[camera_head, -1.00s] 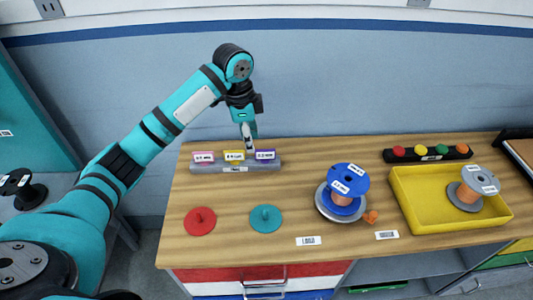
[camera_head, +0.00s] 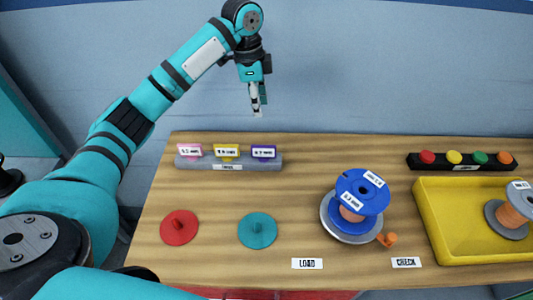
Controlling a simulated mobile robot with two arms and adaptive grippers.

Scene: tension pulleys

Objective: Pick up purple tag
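The purple tag (camera_head: 263,152) stands at the right end of a grey tag rack (camera_head: 230,162) near the back of the wooden table, with a white label on its front. A yellow tag (camera_head: 227,152) and a pink tag (camera_head: 189,151) stand to its left in the same rack. My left gripper (camera_head: 257,112) points down above the purple tag, clear of it in the picture. Its fingers are seen nearly edge-on, so their opening is unclear, and no tag shows in them. My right gripper is out of view.
A red disc (camera_head: 179,227) and a teal disc (camera_head: 258,231) lie in front of the rack. A blue spool (camera_head: 362,192) stands right of centre by an orange knob (camera_head: 386,240). A yellow tray (camera_head: 440,225) holds another spool (camera_head: 508,215). A bar with coloured buttons (camera_head: 466,161) lies behind it.

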